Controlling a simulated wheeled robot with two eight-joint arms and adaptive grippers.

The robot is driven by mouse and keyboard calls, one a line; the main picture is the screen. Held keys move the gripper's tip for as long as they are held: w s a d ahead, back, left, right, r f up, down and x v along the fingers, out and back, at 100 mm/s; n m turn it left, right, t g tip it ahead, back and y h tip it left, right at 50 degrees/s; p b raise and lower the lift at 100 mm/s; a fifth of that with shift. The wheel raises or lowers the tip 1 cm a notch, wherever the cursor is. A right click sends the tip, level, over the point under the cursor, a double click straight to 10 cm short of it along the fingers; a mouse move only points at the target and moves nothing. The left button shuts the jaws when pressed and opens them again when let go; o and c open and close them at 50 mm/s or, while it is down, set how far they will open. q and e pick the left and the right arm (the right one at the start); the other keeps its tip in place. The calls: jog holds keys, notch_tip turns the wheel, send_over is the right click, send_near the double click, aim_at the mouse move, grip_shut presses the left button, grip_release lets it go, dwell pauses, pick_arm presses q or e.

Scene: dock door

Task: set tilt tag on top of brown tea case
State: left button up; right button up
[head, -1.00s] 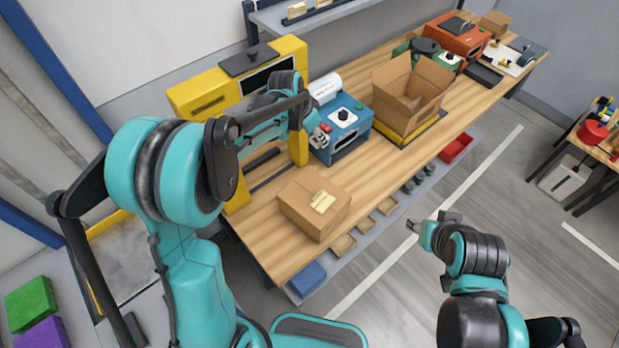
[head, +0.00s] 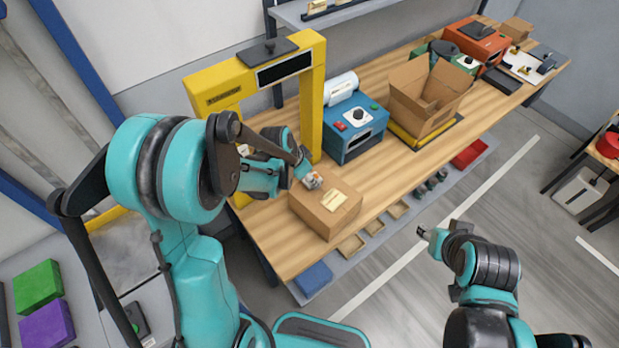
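The brown tea case (head: 318,217) is a closed cardboard box near the front end of the wooden workbench. A pale beige label (head: 334,201) lies on its top. My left gripper (head: 313,181) is at the back edge of the case's top, close above or touching it; I cannot tell which. It appears shut on a small white and reddish piece, which looks like the tilt tag (head: 314,180), partly hidden by the fingers. My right gripper (head: 422,233) hangs over the floor right of the bench, away from the case; its fingers are too small to read.
A yellow arch (head: 319,100) stands behind the case. A blue label printer (head: 354,130) and an open carton (head: 425,98) stand farther along the bench. Small trays and a blue bin (head: 312,279) sit on the lower shelf. The bench right of the case is clear.

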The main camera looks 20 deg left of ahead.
pick_arm(q)
jog(key=shift+s, duration=0.15)
jog(key=shift+f, duration=0.15)
jog(key=o, duration=1)
